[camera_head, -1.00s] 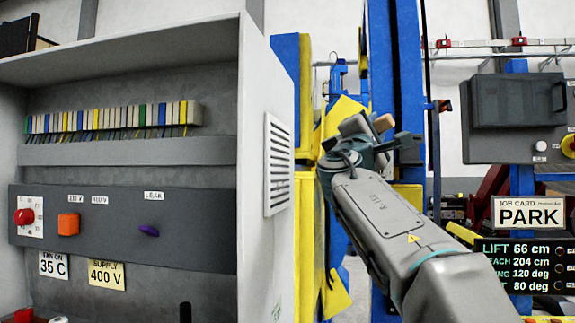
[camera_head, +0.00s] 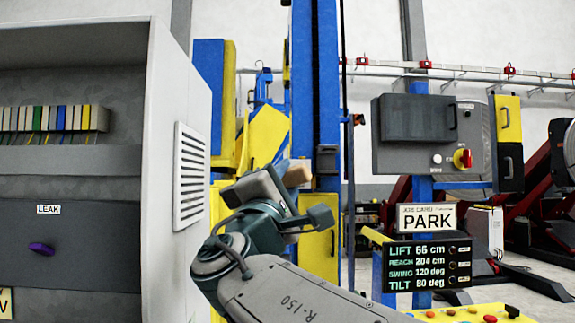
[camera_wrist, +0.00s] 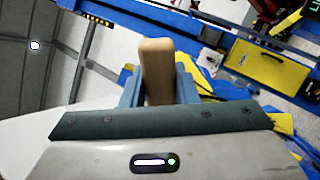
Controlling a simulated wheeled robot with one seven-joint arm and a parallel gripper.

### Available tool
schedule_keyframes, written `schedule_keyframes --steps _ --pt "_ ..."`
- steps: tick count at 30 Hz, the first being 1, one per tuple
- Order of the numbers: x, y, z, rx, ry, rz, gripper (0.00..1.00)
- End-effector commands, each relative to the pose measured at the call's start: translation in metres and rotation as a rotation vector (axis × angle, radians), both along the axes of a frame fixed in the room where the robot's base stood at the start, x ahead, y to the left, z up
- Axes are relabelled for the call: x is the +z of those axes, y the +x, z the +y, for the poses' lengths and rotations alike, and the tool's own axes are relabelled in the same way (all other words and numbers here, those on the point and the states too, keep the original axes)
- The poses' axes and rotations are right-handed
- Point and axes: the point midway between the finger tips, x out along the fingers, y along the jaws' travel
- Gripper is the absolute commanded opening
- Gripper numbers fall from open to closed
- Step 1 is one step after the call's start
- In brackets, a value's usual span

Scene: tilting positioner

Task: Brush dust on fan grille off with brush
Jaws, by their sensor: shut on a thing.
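The fan grille (camera_head: 190,175) is a white louvred panel on the side wall of the grey cabinet, left of centre in the head view. I cannot make out dust on it at this steep angle. My gripper (camera_head: 294,194) is right of the grille and apart from it. It is shut on a light wooden piece, which looks like the handle of the brush (camera_head: 299,173). The wrist view shows this wooden handle (camera_wrist: 157,68) upright between the blue-grey fingers of my gripper (camera_wrist: 158,82). The bristles are not visible in either view.
The open cabinet (camera_head: 155,110) fills the left side. A blue post (camera_head: 316,90) and yellow panels stand behind my gripper. A control box (camera_head: 432,135), a PARK sign (camera_head: 427,217) and a readout panel (camera_head: 428,267) are at right. Grey floor shows at far right.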

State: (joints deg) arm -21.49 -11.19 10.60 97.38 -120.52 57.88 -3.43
Motion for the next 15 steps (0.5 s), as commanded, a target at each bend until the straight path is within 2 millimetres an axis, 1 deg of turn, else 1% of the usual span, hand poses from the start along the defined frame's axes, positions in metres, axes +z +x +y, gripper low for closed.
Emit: schedule_keyframes --steps 3,7,15 --pt "-0.002 -0.006 0.002 0.0 0.001 0.0 0.04" --pt "-0.001 -0.006 0.011 0.002 0.0 0.001 0.04" --pt "-0.001 -0.004 0.039 0.003 -0.001 0.003 0.04"
